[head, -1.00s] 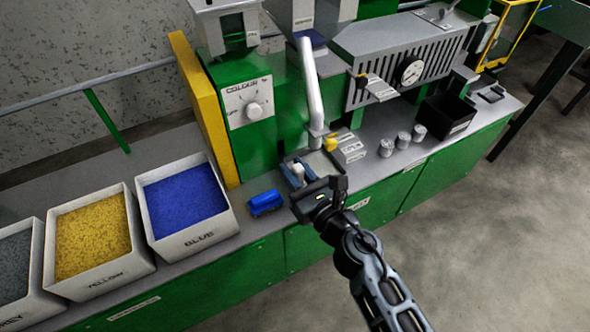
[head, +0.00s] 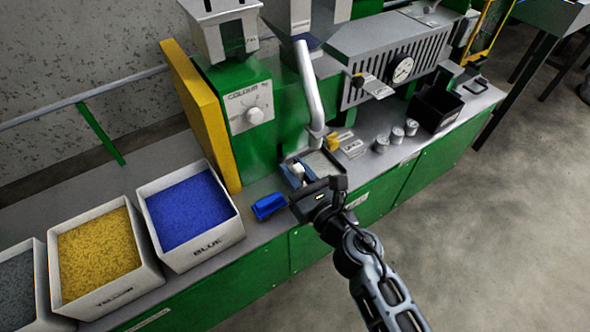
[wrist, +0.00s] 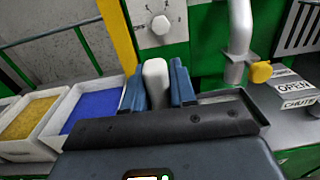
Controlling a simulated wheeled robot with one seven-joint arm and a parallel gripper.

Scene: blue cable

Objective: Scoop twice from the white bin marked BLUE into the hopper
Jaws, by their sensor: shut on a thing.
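The white bin marked BLUE (head: 208,253) stands on the bench at left, filled with blue pellets; it also shows at left in the wrist view (wrist: 66,110). My gripper (head: 298,176) is right of it, over the bench edge. Its fingers are closed on a pale handle-like piece (wrist: 156,82). The blue scoop (head: 268,206) is just left of the gripper, low by the bench top; its join to the pale piece is hidden. I cannot tell whether it touches the bench. A pale grey hopper (head: 222,14) tops the green machine, its upper part cut off.
The yellow bin (head: 100,290) and a grey-filled bin (head: 20,290) stand left of BLUE. A yellow panel (head: 200,115) rises behind the BLUE bin. A bent grey pipe (head: 309,90) comes down behind my gripper. Small cans (head: 397,135) and a black box (head: 437,108) stand at right.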

